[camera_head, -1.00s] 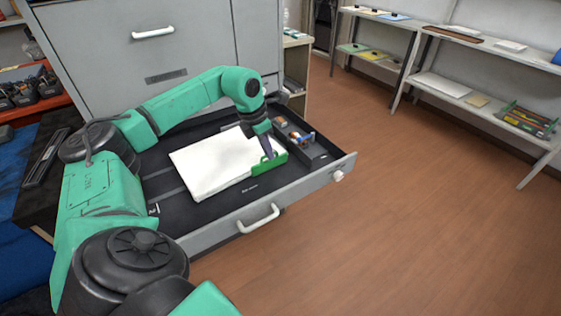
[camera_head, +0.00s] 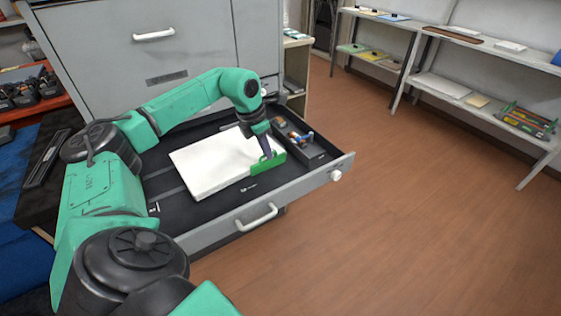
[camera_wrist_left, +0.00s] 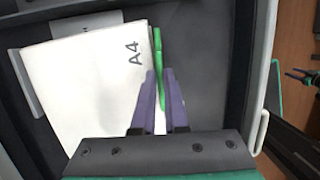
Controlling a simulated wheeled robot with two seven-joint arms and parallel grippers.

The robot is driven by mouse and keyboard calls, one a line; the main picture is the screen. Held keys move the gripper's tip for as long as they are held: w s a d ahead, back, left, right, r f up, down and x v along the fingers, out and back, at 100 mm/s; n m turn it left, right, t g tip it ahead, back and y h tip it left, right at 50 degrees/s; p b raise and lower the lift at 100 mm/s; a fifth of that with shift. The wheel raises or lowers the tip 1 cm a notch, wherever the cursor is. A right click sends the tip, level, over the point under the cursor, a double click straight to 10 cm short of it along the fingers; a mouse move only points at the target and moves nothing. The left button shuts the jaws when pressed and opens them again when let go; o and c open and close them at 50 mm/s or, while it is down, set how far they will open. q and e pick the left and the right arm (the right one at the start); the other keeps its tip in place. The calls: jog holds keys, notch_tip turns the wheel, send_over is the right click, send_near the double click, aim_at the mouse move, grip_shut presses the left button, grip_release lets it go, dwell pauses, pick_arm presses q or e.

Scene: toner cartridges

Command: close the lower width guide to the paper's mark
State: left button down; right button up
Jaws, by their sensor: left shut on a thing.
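A white paper stack (camera_head: 215,165) lies in the open drawer; the wrist view shows it marked "A4" (camera_wrist_left: 100,80). The green width guide (camera_head: 262,168) stands along the stack's right edge in the head view. It also shows in the wrist view (camera_wrist_left: 158,45) as a thin upright strip beside the paper, very close to its edge; I cannot tell whether they touch all along. My left gripper (camera_head: 267,154), with purple fingers in the wrist view (camera_wrist_left: 159,73), is shut on the green guide. My right gripper is not in view.
The drawer's front (camera_head: 225,234) has a pale handle (camera_head: 258,217) and a white knob (camera_head: 336,175). A dark tray (camera_head: 312,153) with small items lies right of the guide. The grey cabinet (camera_head: 110,55) rises behind. Floor to the right is clear up to the shelves (camera_head: 440,85).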

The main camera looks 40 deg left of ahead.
pick_arm(q)
jog(key=shift+w+a+r+p, duration=0.1)
jog(key=shift+w+a+p, duration=0.15)
jog(key=shift+a+p, duration=0.4)
dwell(0.5)
jog(key=c, duration=1.1)
grip_release()
jog(key=p+v, duration=0.3)
jog(key=w+p+v, duration=0.1)
jog(key=p+v, duration=0.2)
jog(key=shift+w+d+r, duration=0.1)
jog(key=shift+d+r, duration=0.1)
jog(key=shift+r, duration=0.3)
